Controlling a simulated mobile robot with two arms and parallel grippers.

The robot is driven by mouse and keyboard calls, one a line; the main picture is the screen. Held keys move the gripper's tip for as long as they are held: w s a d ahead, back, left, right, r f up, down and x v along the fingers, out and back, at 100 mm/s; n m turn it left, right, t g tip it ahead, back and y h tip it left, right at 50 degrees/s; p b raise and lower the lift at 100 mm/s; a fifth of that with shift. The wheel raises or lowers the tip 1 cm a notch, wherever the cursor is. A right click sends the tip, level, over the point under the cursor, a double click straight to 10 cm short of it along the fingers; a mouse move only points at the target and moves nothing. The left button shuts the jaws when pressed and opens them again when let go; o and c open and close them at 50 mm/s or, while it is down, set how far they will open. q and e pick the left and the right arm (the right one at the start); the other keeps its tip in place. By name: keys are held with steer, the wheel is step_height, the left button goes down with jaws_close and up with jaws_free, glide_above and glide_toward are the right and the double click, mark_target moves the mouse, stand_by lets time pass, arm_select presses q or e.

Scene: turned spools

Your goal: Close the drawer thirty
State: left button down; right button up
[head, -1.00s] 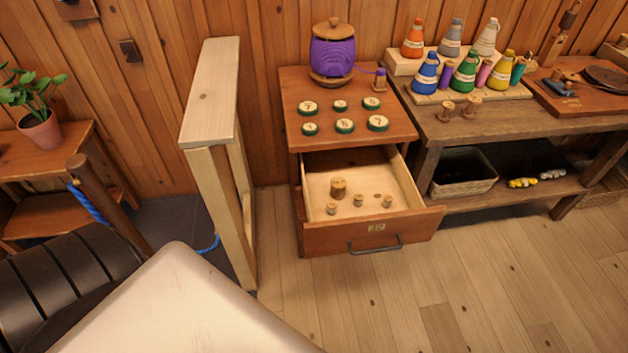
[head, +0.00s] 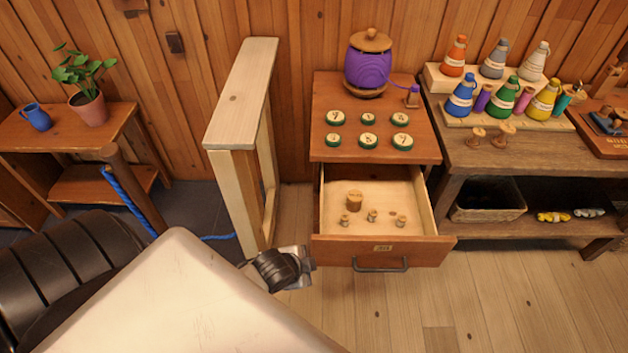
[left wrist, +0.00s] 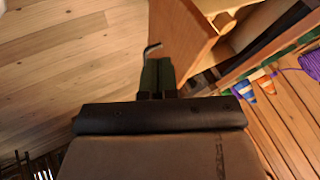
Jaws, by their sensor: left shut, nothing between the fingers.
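The drawer (head: 330,251) stands open under a small wooden cabinet top, pulled out toward me. Its front has a small label, too small to read surely, and a dark bar handle (head: 381,267). Several small wooden spools (head: 355,201) stand inside. My left gripper (head: 308,258) is shut and empty, low at the left end of the drawer front. In the left wrist view, the shut fingers (left wrist: 158,74) are close beside the drawer front (left wrist: 184,40), with the handle (left wrist: 152,48) just past their tips. Whether they touch it I cannot tell. My right gripper is not in view.
A pale wooden frame (head: 240,110) stands left of the cabinet, close to my left gripper. A purple yarn jar (head: 369,68) and several green-rimmed discs (head: 368,118) sit on the cabinet top. A workbench (head: 500,155) adjoins on the right. The floor before the drawer is clear.

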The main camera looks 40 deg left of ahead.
mark_target(320, 248)
arm_select(q)
steer(key=w+f, duration=0.1)
steer(key=w, duration=0.1)
steer(key=w+a+f, duration=0.1)
steer(key=w, duration=0.1)
steer(key=w+a+f, duration=0.1)
steer(key=w+f, duration=0.1)
steer(key=shift+w, duration=0.2)
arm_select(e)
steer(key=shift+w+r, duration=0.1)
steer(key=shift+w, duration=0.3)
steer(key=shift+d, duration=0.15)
